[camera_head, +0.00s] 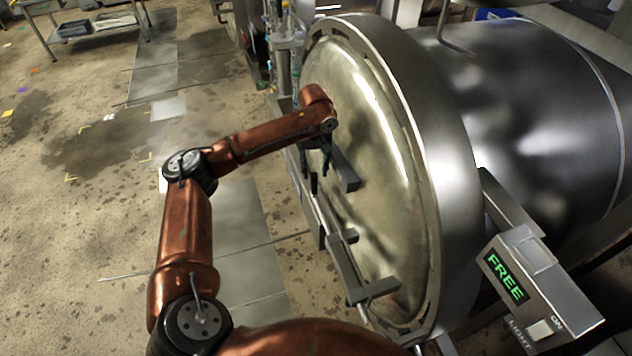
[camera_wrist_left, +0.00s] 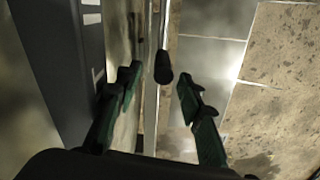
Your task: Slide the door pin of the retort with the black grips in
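The retort's round, pale metal door (camera_head: 358,150) faces left in the head view. Dark brackets (camera_head: 347,268) stand out from its face, with a thin metal rod near them. My left gripper (camera_head: 319,176) is in front of the door beside the upper bracket, pointing down. The left wrist view shows its two green-padded fingers (camera_wrist_left: 160,82) apart. A black grip (camera_wrist_left: 163,66) on a slim bar shows between and just beyond the fingertips, with gaps on both sides. In the head view the gripper largely hides this grip. My right gripper is not in view.
A control box (camera_head: 540,290) with a green FREE display and a light switch is at the lower right. The steel retort body (camera_head: 530,110) fills the right. Pipework (camera_head: 287,50) stands behind the door's far edge. The stained floor to the left is open.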

